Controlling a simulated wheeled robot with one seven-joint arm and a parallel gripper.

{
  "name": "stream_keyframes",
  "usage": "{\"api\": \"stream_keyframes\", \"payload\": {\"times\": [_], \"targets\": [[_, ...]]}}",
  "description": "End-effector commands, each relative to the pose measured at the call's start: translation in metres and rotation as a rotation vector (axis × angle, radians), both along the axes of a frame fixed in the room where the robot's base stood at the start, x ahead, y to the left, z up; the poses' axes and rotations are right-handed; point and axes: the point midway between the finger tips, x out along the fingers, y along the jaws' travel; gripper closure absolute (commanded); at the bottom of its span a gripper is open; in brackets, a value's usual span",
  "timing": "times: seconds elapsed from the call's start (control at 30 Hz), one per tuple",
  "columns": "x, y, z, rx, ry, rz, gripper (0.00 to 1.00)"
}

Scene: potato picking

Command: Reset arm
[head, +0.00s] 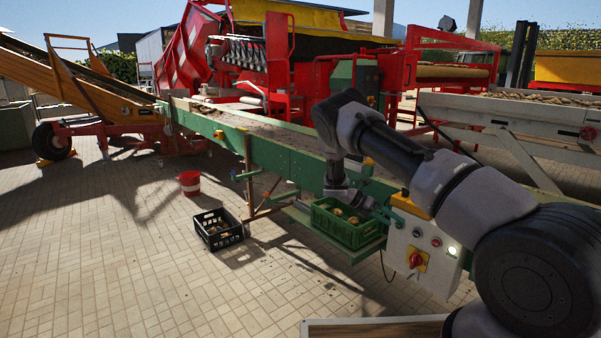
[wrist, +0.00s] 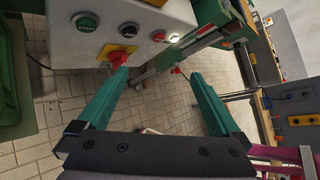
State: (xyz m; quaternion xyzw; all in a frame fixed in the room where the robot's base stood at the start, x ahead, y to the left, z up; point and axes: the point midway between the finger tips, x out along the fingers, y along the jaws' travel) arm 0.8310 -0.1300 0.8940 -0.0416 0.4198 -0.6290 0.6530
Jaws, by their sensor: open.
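My gripper (wrist: 160,75) is open, with its two teal fingers spread apart in the wrist view. Nothing is held between them; behind the gap I see paved floor and part of the control box. In the head view my arm reaches in from the lower right, bends at the top and comes down by the conveyor, above the green crate (head: 347,232). Its fingers are hard to make out there. The green crate holds a few potatoes and stands on a ledge beside the conveyor.
The control box (head: 423,256) with a red knob stands right of the green crate; it shows close up in the wrist view (wrist: 150,22). A black crate (head: 218,229) with potatoes and a red bucket (head: 189,183) stand on the floor. The green conveyor (head: 270,150) runs behind. Paving at left is clear.

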Motion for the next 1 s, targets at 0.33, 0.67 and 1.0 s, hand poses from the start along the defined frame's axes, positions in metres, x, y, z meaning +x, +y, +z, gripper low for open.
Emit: {"api": "stream_keyframes", "payload": {"times": [0.33,0.67,1.0], "targets": [[-0.036,0.006,0.143,0.299,-0.487,-0.491,0.00],[-0.101,0.018,0.266,0.534,-0.864,-0.979,0.00],[-0.195,0.035,0.370,0.744,-1.164,-1.497,0.00]]}}
